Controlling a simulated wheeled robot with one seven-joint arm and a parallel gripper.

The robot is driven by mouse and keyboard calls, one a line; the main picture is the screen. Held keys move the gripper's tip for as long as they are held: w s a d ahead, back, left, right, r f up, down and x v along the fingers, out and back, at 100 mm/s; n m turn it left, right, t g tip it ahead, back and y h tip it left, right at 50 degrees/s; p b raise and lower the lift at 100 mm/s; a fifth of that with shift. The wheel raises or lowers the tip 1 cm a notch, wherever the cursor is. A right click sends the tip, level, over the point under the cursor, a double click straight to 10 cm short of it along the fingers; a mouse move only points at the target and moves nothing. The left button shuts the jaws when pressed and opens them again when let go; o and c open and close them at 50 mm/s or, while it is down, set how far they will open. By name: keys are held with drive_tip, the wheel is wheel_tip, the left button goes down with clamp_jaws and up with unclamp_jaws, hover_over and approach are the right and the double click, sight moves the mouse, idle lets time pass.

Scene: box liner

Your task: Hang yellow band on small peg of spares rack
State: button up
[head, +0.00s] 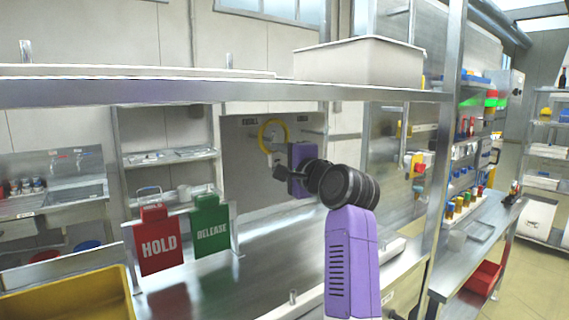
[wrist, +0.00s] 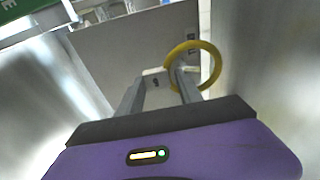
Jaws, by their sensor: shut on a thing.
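The yellow band (head: 284,132) is a ring held up in front of a grey board (head: 238,160), which I take to be the spares rack. In the wrist view the band (wrist: 218,62) stands at the tips of my gripper (wrist: 163,76), its left edge by the right finger. My gripper (head: 277,158) is shut on the band in the head view, with the ring above the fingertips. Small dark labels show along the board's top. The small peg is not clear to me, and I cannot tell whether the band is around a peg.
A red HOLD sign (head: 158,246) and a green RELEASE sign (head: 211,232) stand on the metal bench left of my arm. A steel shelf edge (head: 200,92) crosses above, bearing a pale bin (head: 358,64). A yellow tray (head: 70,297) sits at lower left.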

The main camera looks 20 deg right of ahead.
drive_tip(key=shift+w+a+b, duration=0.15)
drive_tip(key=shift+w+a, duration=0.15)
drive_tip(key=shift+w, duration=0.65)
drive_tip(key=shift+w+a+b, duration=0.15)
drive_tip(key=shift+w+a, duration=0.15)
drive_tip(key=shift+w, duration=0.6)
drive_tip(key=shift+w+f+b, duration=0.1)
drive_tip(key=shift+f+b, duration=0.5)
drive_tip(key=shift+f, duration=0.75)
drive_tip(key=o, duration=2)
drive_tip(key=shift+s+d+p, duration=0.35)
drive_tip(key=shift+s+d, duration=0.15)
drive_tip(key=shift+s, duration=1.1)
drive_tip(key=shift+s+d+p, duration=0.35)
drive_tip(key=shift+s+d, duration=0.15)
drive_tip(key=shift+s, duration=1.05)
drive_tip(key=shift+s+d+p, duration=0.35)
drive_tip(key=shift+s+d, duration=0.15)
drive_tip(key=shift+s, duration=1.1)
